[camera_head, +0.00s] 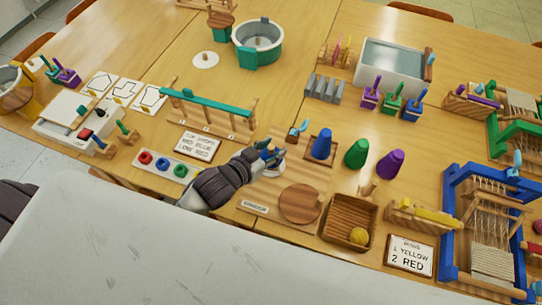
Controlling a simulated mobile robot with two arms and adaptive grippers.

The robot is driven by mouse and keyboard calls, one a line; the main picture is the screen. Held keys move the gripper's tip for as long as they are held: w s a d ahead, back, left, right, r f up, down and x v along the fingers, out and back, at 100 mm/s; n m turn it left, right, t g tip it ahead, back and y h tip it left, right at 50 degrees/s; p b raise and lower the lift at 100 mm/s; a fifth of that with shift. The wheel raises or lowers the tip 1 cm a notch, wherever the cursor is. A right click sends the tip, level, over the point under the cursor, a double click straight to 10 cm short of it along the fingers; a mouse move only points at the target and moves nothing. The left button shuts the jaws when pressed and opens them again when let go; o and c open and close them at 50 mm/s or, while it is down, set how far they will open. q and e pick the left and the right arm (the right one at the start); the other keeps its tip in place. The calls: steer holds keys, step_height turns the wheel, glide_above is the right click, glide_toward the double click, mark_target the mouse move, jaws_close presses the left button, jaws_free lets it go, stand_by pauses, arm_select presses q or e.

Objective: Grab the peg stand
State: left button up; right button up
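My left gripper (265,156) reaches in over the striped wooden board (263,190) in the middle of the table. Its fingertips are at a small pale base (273,168), which may be the peg stand; the gripper hides most of it. I cannot tell whether the fingers are closed on it. A tray (143,162) with red, blue and green rings lies left of the gripper. A sign (198,147) giving a top, middle and low colour order stands behind that tray. My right gripper is not in view.
A blue cone (322,143) on a wooden base stands close right of the gripper, with green (357,153) and purple (390,163) cones beyond. A teal-topped rack (207,104) stands behind. A wooden box (347,218) with a yellow ball is at front right.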

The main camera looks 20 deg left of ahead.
arm_select(q)
jaws_close()
steer(key=shift+r, duration=0.1)
